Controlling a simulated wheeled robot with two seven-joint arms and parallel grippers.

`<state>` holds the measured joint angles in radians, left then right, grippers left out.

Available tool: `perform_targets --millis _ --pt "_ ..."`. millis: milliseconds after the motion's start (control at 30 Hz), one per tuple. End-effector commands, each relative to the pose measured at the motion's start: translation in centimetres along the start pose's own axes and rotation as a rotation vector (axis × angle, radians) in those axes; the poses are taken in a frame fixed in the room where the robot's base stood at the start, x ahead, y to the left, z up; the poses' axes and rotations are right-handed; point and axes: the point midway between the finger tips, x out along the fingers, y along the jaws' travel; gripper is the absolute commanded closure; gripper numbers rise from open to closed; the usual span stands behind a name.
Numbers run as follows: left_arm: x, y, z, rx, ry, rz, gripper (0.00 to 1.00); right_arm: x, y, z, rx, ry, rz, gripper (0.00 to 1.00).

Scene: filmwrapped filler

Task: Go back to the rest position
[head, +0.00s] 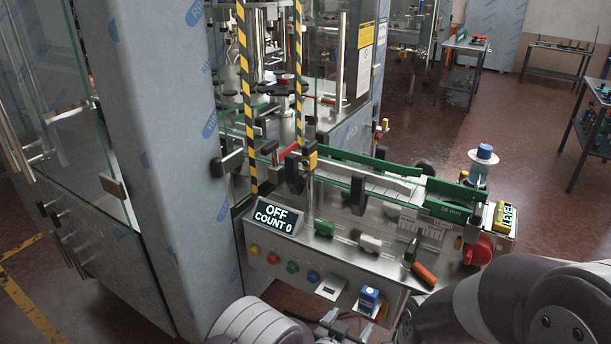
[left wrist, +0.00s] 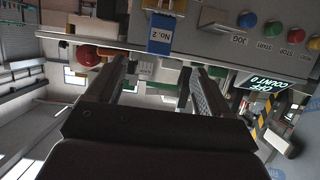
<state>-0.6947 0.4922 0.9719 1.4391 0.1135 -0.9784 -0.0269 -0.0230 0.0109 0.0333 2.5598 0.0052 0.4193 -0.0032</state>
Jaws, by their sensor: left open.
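My left gripper (head: 340,324) is low in the head view, in front of the filler's control panel, partly cut off by the bottom edge. In the left wrist view its two fingers (left wrist: 155,85) are spread apart with nothing held between them. A blue tag marked No. 2 (left wrist: 160,34) shows beyond the fingertips; a blue block (head: 369,297) on a small shelf shows close to the gripper in the head view. My right arm comes in from the right in the head view; its gripper is not visible.
The filler's display (head: 273,217) reads OFF, COUNT 0, above coloured buttons (head: 292,267). An orange-handled tool (head: 424,273), red knob (head: 478,251) and blue-capped bottle (head: 482,168) are at the right end. A tall wrapped column (head: 170,150) stands left.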

Motion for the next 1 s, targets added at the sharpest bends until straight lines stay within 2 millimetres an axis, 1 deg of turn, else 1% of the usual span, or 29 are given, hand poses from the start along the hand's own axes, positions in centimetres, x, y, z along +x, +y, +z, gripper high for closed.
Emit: perform_targets --millis 67,100,133,167,200,267,300,367,400,500,533,567,600,667,700,1000 --pt "-0.5 0.1 2.8 0.002 -0.119 0.006 0.19 0.0 0.0 0.0 0.000 0.000 0.000 1.00" --pt "-1.4 0.1 5.0 0.006 -0.220 0.011 0.19 0.0 0.0 0.0 0.000 0.000 0.000 1.00" --pt "-2.5 0.1 6.7 0.009 -0.319 0.016 0.19 0.0 0.0 0.0 0.000 0.000 0.000 1.00" --pt "-4.0 -0.1 8.0 0.009 -0.434 0.016 0.19 0.0 0.0 0.0 0.000 0.000 0.000 1.00" --pt "-6.7 -1.4 8.9 -0.005 -0.588 -0.001 0.19 -0.1 0.0 0.0 0.000 0.000 0.000 1.00" --pt "-11.5 -4.1 8.9 -0.047 -0.797 -0.041 0.19 0.0 0.0 0.0 0.000 0.000 0.000 1.00" --pt "-14.9 -5.8 8.6 -0.085 -0.908 -0.071 0.19 0.0 0.0 0.0 0.000 0.000 0.000 1.00" --pt "-20.0 -8.0 7.6 -0.148 -1.041 -0.113 0.19 0.0 0.0 0.0 0.000 0.000 0.000 1.00" --pt "-23.3 -9.2 6.9 -0.194 -1.109 -0.142 0.19 0.0 0.0 0.0 0.000 0.000 0.000 1.00" --pt "-30.2 -11.5 5.0 -0.316 -1.197 -0.217 0.19 0.0 0.0 0.0 0.000 0.000 0.000 1.00" --pt "-31.8 -12.2 4.5 -0.351 -1.195 -0.243 0.19 0.0 0.0 0.0 0.000 0.000 0.000 1.00" --pt "-33.0 -12.9 3.8 -0.385 -1.176 -0.272 0.19 0.0 0.0 0.0 0.000 0.000 0.000 1.00" --pt "-33.7 -14.1 2.9 -0.420 -1.126 -0.313 0.19 0.0 0.0 0.0 0.000 0.000 0.000 1.00" --pt "-33.9 -15.3 1.9 -0.449 -1.078 -0.350 0.19 0.0 0.0 0.0 0.000 0.000 0.000 1.00" --pt "-34.1 -15.8 1.7 -0.463 -1.066 -0.364 0.19 0.0 0.0 0.0 0.000 0.000 0.000 1.00" --pt "-34.2 -16.0 1.8 -0.471 -1.064 -0.370 0.19 0.0 0.0 0.0 0.000 0.000 0.000 1.00"
